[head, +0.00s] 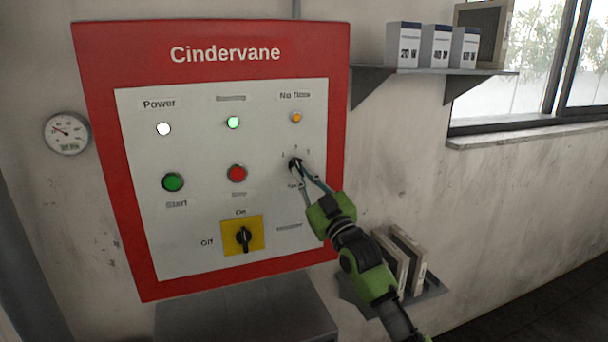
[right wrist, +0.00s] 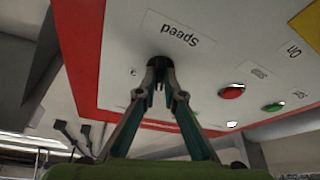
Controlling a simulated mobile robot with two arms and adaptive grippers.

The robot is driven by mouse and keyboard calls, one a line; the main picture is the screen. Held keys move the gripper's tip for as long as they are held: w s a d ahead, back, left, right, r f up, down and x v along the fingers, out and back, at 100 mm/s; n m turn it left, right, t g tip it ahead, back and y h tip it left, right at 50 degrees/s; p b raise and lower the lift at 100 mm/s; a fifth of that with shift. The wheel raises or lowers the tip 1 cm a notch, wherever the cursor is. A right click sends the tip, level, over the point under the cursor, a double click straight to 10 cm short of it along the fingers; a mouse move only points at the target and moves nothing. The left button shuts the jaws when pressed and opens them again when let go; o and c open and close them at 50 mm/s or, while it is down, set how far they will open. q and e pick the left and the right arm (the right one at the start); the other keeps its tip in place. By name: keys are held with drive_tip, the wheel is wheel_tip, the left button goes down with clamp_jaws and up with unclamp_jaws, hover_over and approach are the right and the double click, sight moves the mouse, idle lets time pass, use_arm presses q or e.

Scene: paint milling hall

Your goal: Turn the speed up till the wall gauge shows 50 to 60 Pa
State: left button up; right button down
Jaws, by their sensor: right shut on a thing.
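The speed knob (head: 295,164) is a small black knob at the right of the white panel under the red Cindervane frame. My right gripper (head: 299,170) is shut on it, and its fingers partly hide it. In the right wrist view the fingertips (right wrist: 160,80) close around the dark knob (right wrist: 159,63), beside the label "Speed". The round wall gauge (head: 67,133) hangs left of the panel. Its red needle points to the upper left, but its numbers are too small to read. My left gripper is not in view.
The panel (head: 200,270) also carries a lit white Power lamp (head: 164,129), a lit green lamp (head: 233,122), an amber lamp (head: 296,117), a green Start button (head: 172,182), a red button (head: 237,173) and a yellow-backed switch (head: 243,236). Shelves with boxes (head: 434,46) and binders (head: 402,262) stand right.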

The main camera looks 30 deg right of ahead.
drive_tip(key=shift+a+m+h+p, duration=0.1)
drive_tip(key=shift+m+h+p, duration=0.25)
drive_tip(key=shift+m+h, duration=0.75)
drive_tip(key=shift+a+m+h+p, duration=0.1)
drive_tip(key=shift+m+h+p, duration=0.25)
drive_tip(key=shift+m, duration=1.45)
drive_tip(key=shift+f, duration=0.1)
drive_tip(key=c, duration=2.1)
unclamp_jaws()
drive_tip(key=shift+c, duration=0.2)
drive_tip(key=v, duration=1.2)
drive_tip(key=shift+a, duration=0.1)
